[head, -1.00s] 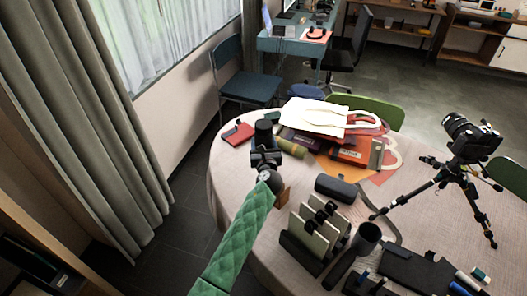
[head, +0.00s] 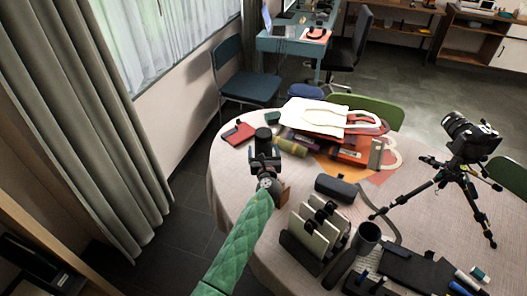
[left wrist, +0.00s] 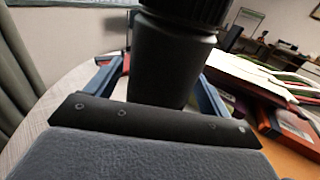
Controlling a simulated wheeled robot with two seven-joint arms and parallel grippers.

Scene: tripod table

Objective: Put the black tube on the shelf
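The black tube (head: 263,133) stands upright at my left gripper, over the left side of the round table; its ribbed cap and dark body fill the upper middle of the left wrist view (left wrist: 170,65). My left gripper (head: 264,160) has its blue fingers on both sides of the tube and appears shut on it. The tube's lower end is hidden behind the gripper's palm. A wooden shelf unit (head: 455,35) is at the far right back, and another shelf edge (head: 35,228) shows at the lower left. My right gripper is not in view.
The table (head: 228,195) holds an olive roll (head: 289,147), a red notebook (head: 238,132), a white bag (head: 315,115), a dark case (head: 336,189), an upright holder (head: 313,232) and a camera tripod (head: 455,175). A blue chair (head: 245,80) stands beyond its edge.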

